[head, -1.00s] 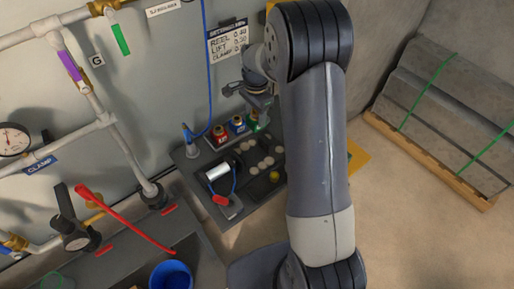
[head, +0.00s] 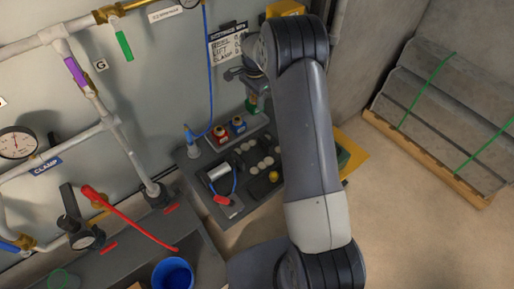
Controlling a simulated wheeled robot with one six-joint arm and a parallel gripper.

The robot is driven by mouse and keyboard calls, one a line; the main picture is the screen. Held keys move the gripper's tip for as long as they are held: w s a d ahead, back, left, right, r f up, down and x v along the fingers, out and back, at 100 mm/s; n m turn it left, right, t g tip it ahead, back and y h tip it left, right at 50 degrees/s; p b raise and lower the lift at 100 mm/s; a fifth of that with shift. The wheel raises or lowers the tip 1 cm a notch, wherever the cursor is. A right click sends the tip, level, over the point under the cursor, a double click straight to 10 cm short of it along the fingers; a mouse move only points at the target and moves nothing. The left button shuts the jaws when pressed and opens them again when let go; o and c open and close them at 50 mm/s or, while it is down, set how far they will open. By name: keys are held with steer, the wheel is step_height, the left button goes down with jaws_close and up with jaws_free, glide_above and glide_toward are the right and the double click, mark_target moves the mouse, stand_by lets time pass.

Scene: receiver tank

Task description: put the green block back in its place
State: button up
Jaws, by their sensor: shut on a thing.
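The green block (head: 251,105) is small and hangs at the lower end of my gripper (head: 250,91), which is shut on it. The block appears to be a little above the grey tray (head: 236,208), near its back edge. A red block (head: 221,136) and a blue block (head: 238,125) stand in a row on the tray's back part, left of and below the green block. My arm covers the tray's right side. I cannot tell which spot is the green block's place.
A blue hose hangs down to a fitting (head: 191,137) at the tray's left. Pipes and a gauge (head: 17,142) are on the wall. A sign (head: 228,42) hangs behind the gripper. A blue bucket (head: 173,273) stands in front. Grey slabs on a pallet (head: 430,161) stand at right.

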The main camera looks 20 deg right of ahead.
steer(key=shift+w+d+p, duration=0.25)
steer(key=shift+w+p, duration=0.15)
steer(key=shift+w, duration=0.75)
steer(key=shift+w+d+p, duration=0.25)
steer(key=shift+w+p, duration=0.15)
steer(key=shift+w, duration=0.75)
steer(key=shift+f+b, duration=3.6)
steer(key=shift+f, duration=1.7)
steer(key=o, duration=1.2)
steer(key=shift+c, duration=0.2)
steer(key=shift+r, duration=0.1)
step_height(320, 180, up, 10)
steer(key=p, duration=0.5)
